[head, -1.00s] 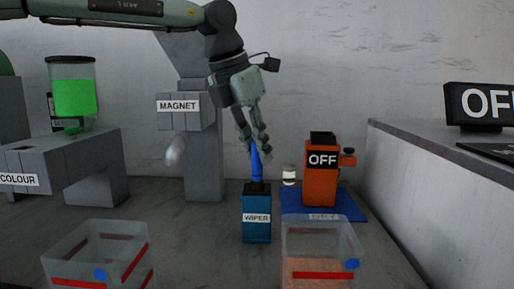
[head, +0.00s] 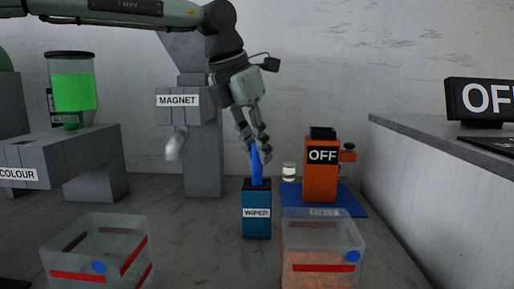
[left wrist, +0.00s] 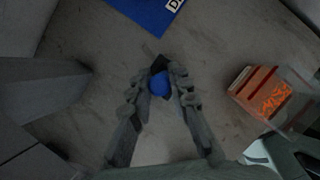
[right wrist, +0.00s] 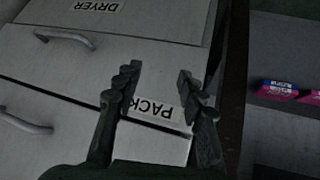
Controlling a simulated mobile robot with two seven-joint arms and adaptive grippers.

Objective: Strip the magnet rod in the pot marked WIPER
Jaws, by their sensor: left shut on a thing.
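The blue magnet rod (head: 256,170) stands upright with its lower end hidden in the dark top of the blue pot marked WIPER (head: 257,226). My left gripper (head: 255,155) comes down from above and is shut on the upper part of the rod, just over the pot. In the left wrist view the rod's round blue end (left wrist: 160,84) shows between the fingers. My right gripper (right wrist: 158,74) has its fingers apart with nothing between them, above drawers. It is out of the head view.
A clear bin with orange grains (head: 322,242) stands right of the pot. An orange device marked OFF (head: 321,184) stands behind on a blue mat (head: 350,202). The MAGNET stand (head: 203,165) is behind left.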

